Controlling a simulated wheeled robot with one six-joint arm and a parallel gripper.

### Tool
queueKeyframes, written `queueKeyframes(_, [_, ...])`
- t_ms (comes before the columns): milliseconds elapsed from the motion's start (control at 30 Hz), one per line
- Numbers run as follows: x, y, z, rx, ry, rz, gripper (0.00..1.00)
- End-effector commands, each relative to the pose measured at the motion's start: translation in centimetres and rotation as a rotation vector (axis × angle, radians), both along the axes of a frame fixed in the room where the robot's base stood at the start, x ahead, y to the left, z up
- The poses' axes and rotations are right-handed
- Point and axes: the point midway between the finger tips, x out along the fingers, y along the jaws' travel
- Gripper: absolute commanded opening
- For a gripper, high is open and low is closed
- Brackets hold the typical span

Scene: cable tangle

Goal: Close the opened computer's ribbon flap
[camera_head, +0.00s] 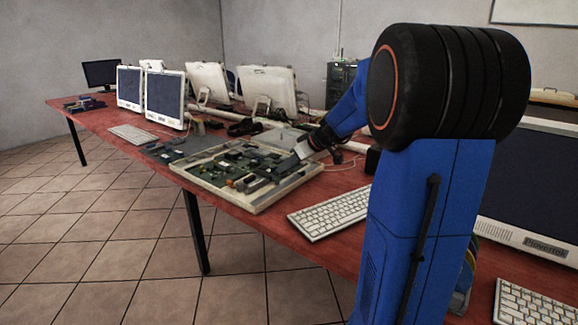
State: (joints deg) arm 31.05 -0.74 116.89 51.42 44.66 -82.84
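The opened computer (287,190) lies flat on the red table, its light frame around green circuit boards and dark parts. My gripper (303,149) is at its right back part, low over or touching the boards; I cannot tell which. The fingers are small and partly blend with the parts below, so their opening does not show. The ribbon flap is too small to make out in this view. My blue arm with its black joint covers the right of the picture.
A white keyboard (333,212) lies in front of the opened computer, close to my arm. A dark grey panel (183,147) lies left of it. Several white monitors (165,97) stand behind. A monitor (530,190) and another keyboard (535,305) are at the right.

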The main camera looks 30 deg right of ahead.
Motion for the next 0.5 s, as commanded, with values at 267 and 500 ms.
queueKeyframes(267, [-0.02, 0.0, 0.01, 0.0, 0.0, 0.0, 0.0])
queueKeyframes(500, [0.05, 0.04, 0.05, -0.006, 0.015, 0.002, 0.0])
